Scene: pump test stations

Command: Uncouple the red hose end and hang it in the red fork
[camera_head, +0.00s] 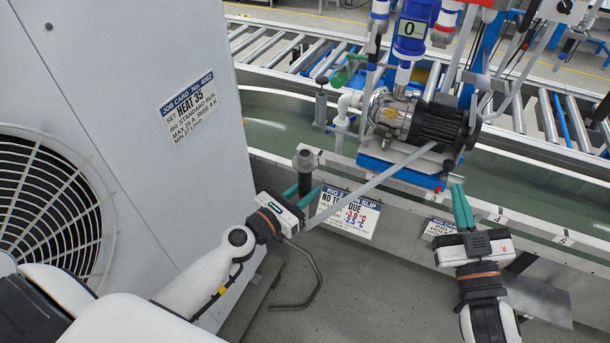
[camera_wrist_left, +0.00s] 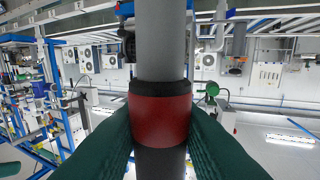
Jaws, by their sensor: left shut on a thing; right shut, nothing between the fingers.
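My left gripper (camera_head: 303,195) is shut on the red hose end, in front of the trough. The wrist view shows its red band (camera_wrist_left: 160,115) between the green fingers, with a black ring and grey tube above and a dark part below. In the head view a dark grey upright cylinder with a wider top (camera_head: 305,160) shows at the fingers; the red band is hidden there. I cannot tell whether the end is still coupled to anything. My right gripper (camera_head: 457,187) is shut and empty, below right of the pump (camera_head: 420,120). I cannot make out the red fork.
A grey cabinet with a fan grille (camera_head: 45,200) stands at the left. A grey tube (camera_head: 370,186) slants from the pump towards my left gripper. A sign (camera_head: 348,212) is on the trough front.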

